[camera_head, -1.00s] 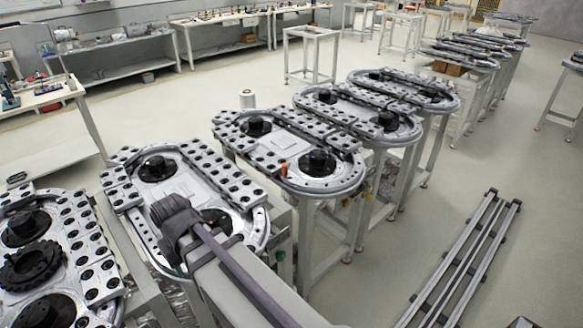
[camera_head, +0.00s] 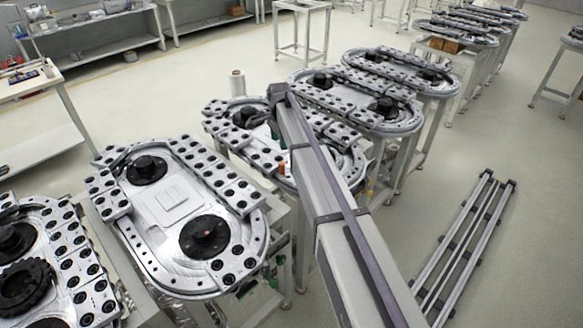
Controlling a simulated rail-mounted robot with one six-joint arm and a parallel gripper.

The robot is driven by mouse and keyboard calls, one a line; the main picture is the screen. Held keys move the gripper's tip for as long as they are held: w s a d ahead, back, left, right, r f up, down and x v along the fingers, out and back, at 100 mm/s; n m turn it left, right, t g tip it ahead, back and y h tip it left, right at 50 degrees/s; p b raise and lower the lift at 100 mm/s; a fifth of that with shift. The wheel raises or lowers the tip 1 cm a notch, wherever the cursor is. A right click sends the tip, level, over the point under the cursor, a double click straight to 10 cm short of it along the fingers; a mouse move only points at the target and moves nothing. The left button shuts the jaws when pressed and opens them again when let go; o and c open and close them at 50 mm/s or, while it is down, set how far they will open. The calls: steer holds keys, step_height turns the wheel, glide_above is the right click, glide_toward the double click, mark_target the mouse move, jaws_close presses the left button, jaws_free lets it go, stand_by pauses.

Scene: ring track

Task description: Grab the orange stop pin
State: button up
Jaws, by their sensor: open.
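A small upright orange pin (camera_head: 282,168) stands on the near side of an oval ring track (camera_head: 215,128), just left of my arm. It is small in the picture. My arm link comes up from the lower right and crosses over this track, hiding part of its middle and right end. The dark far end of the link is above the track's back side. My gripper cannot be made out; its jaws are hidden behind or below the link.
A nearer ring track (camera_head: 185,285) with black hubs stands in front, with another at lower left. More tracks run back to the right. A white cylinder (camera_head: 237,84) is behind the pin's track. Metal rails (camera_head: 465,245) lie on open floor at right.

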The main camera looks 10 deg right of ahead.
mark_target(282, 163)
step_height(282, 163, down, 11)
steer(key=b, duration=1.1)
steer(key=shift+w+d+f, duration=0.15)
steer(key=shift+r+p, duration=0.25)
steer(key=shift+p, duration=0.05)
steer(key=c, duration=1)
